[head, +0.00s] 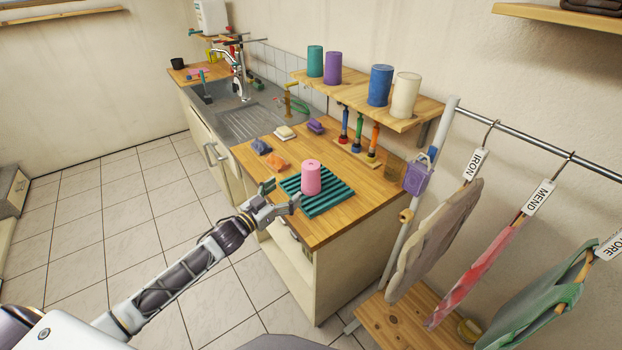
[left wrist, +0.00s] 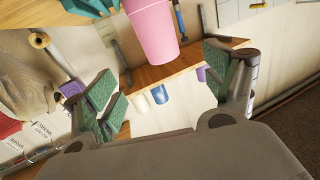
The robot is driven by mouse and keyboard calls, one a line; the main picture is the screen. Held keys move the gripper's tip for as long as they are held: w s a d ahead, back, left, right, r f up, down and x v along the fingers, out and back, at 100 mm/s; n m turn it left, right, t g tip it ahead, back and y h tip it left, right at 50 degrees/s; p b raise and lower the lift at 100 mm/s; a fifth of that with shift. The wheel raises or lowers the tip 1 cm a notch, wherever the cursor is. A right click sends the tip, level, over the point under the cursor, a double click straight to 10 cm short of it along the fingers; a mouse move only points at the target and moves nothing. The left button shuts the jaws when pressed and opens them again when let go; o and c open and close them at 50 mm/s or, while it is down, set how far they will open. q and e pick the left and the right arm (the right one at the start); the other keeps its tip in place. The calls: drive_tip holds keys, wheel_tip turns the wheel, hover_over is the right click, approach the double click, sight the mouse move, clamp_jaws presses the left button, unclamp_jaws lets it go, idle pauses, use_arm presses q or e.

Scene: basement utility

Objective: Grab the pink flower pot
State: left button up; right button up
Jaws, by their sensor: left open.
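The pink flower pot (head: 311,178) stands on the teal ridged mat (head: 330,204) near the front edge of the wooden counter. My left gripper (head: 283,195) is open and empty at the counter's front edge, just left of the pot and apart from it. In the left wrist view the pink pot (left wrist: 152,30) shows at the top, beyond the gap between my green-padded left fingers (left wrist: 160,85). That view looks upside down. My right gripper is in neither view.
The sink (head: 250,120) is farther back. Hanging garments (head: 440,238) are at right.

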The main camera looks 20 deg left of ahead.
sight(305, 173)
use_arm(q)
drive_tip(key=shift+w+d, duration=0.1)
drive_tip(key=shift+w, duration=0.1)
idle(0.3)
drive_tip(key=shift+p+x, duration=0.45)
drive_tip(key=shift+x, duration=3)
drive_tip(key=shift+w+d, duration=0.25)
drive_tip(key=shift+w, duration=0.4)
drive_tip(key=shift+r+p+x, duration=0.25)
drive_tip(key=shift+p+x, duration=0.25)
drive_tip(key=shift+x, duration=2.1)
drive_tip(key=c, duration=1.1)
